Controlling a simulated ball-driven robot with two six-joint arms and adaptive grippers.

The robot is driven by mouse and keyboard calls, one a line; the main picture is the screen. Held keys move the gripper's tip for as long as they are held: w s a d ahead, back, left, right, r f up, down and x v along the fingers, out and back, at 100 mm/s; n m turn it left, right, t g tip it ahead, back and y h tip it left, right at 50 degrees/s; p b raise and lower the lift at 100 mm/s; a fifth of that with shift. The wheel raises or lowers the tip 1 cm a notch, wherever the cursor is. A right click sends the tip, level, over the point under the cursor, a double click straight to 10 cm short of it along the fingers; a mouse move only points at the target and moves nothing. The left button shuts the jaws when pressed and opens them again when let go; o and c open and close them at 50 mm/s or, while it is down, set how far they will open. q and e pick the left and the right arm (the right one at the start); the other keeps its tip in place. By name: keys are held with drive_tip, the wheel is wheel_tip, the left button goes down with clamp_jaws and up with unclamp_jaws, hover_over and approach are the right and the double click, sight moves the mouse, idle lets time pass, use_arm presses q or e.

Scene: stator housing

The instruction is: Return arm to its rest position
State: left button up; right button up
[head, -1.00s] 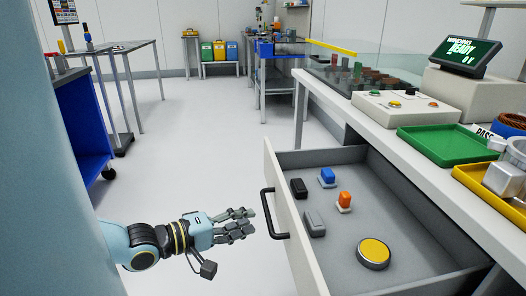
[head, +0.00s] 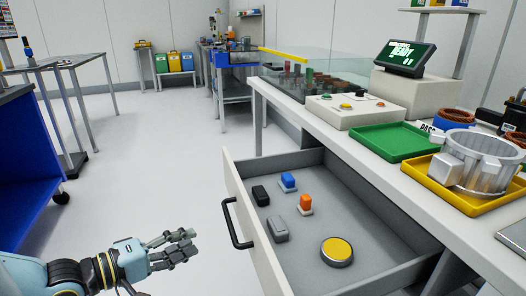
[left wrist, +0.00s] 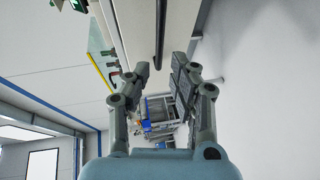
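My left gripper (head: 187,243) is at the lower left of the head view, over the bare floor. It is to the left of the open drawer's black handle (head: 235,226), with a gap between them. Its fingers are apart and empty, and this also shows in the left wrist view (left wrist: 163,75). My left arm (head: 25,275), light blue, comes in from the lower left edge. My right gripper is in neither view.
The drawer (head: 400,255) stands open, with a yellow button (head: 337,250) and several small blocks inside. The workbench (head: 325,140) carries a green tray (head: 385,142) and a yellow tray (head: 440,190) with a metal housing (head: 475,160). A blue cabinet (head: 30,170) is at left; the floor between is clear.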

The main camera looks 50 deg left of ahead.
use_arm(q)
drive_tip(key=w+f+y, duration=0.2)
drive_tip(key=w+f, duration=0.1)
drive_tip(key=f, duration=0.3)
drive_tip(key=s+d+f+m+g, duration=0.3)
drive_tip(key=f, duration=0.6)
drive_tip(key=s+d+f+m+g, duration=0.2)
drive_tip(key=d+f+g, duration=0.1)
drive_tip(key=f, duration=0.6)
drive_tip(key=s+d+f+m+g, duration=0.2)
drive_tip(key=s+f+m+g, duration=0.1)
drive_tip(key=s, duration=0.4)
drive_tip(key=s+d+f+m+g, duration=0.3)
drive_tip(key=s+f+m, duration=0.2)
drive_tip(key=s, duration=0.2)
drive_tip(key=s+d+f+m+g+h, duration=0.1)
drive_tip(key=s+d+f+m+g, duration=0.1)
drive_tip(key=s, duration=0.5)
wheel_tip(320, 180, down, 2)
drive_tip(key=m+g, duration=0.1)
drive_tip(key=m, duration=0.1)
drive_tip(key=shift+d+f+m, duration=0.25)
drive_tip(key=shift+d+m, duration=0.05)
drive_tip(key=shift+d, duration=0.1)
drive_tip(key=shift+s, duration=0.1)
